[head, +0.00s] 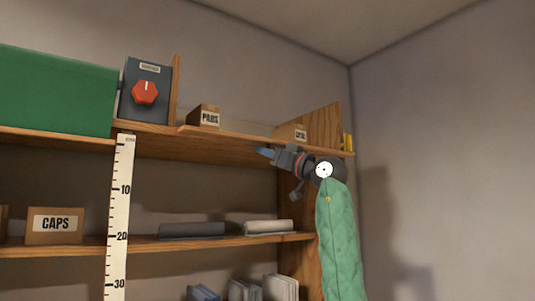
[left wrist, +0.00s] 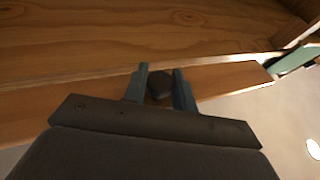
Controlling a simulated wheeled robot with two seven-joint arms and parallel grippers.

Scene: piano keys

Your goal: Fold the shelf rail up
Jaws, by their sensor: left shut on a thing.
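The shelf rail (head: 235,136) is a long wooden strip along the front edge of the upper shelf. It runs across the left wrist view (left wrist: 225,80) too, below the wide wooden board. My left gripper (head: 265,152) is at the rail's lower side, right of its middle. In the left wrist view its two fingers (left wrist: 160,76) stand on either side of a dark round knob (left wrist: 160,86) on the rail, and the jaws are shut on it. The exact contact is hard to see. My right gripper is not in view.
On the upper shelf stand a green box (head: 55,90), a dark box with a red knob (head: 144,92) and a small PADS box (head: 205,117). A white ruler (head: 119,215) hangs in front at left. The lower shelf (head: 190,242) holds a CAPS box (head: 55,225) and grey folded items.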

